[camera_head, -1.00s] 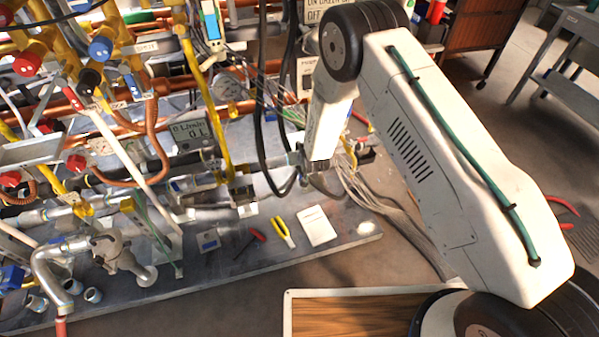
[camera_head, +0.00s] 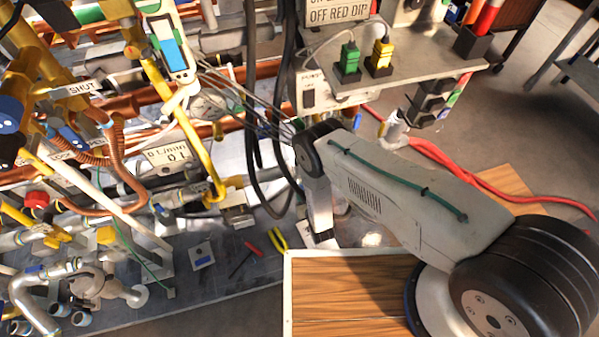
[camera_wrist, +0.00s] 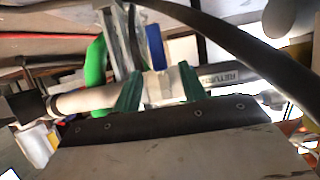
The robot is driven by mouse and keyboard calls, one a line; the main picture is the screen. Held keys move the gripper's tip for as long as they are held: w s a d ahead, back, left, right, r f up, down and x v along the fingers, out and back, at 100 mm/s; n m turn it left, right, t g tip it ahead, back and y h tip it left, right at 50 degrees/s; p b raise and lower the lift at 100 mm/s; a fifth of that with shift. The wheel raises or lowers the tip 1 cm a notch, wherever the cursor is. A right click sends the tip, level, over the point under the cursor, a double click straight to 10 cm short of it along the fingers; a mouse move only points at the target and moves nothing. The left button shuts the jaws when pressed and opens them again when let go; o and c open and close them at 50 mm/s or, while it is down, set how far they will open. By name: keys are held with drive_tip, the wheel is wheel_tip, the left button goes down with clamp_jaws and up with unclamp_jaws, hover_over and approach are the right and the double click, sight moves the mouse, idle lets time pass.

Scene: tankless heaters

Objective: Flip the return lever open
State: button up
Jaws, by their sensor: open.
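My gripper (camera_wrist: 159,90) shows in the wrist view with its two green fingers apart and nothing clearly held between them. A pale pipe with a label reading like RETURN (camera_wrist: 220,76) runs across just beyond the fingertips. I cannot tell whether the fingers touch it. A green piece (camera_wrist: 96,75) and a blue piece (camera_wrist: 155,45) stand behind the pipe; I cannot tell whether either is the return lever. In the head view my arm reaches down beside the pipework, and my fingers cannot be made out there.
Black hoses (camera_head: 285,120) hang close to my arm, and a dark hose (camera_wrist: 230,40) crosses the wrist view. A shelf with green and yellow plugs (camera_head: 380,55) juts out at the upper right. Pliers (camera_head: 278,240) lie on the metal base. Red cables (camera_head: 450,160) cross the floor.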

sight(301, 188)
drive_tip(key=x, duration=0.8)
drive_tip(key=shift+d, duration=0.1)
clamp_jaws()
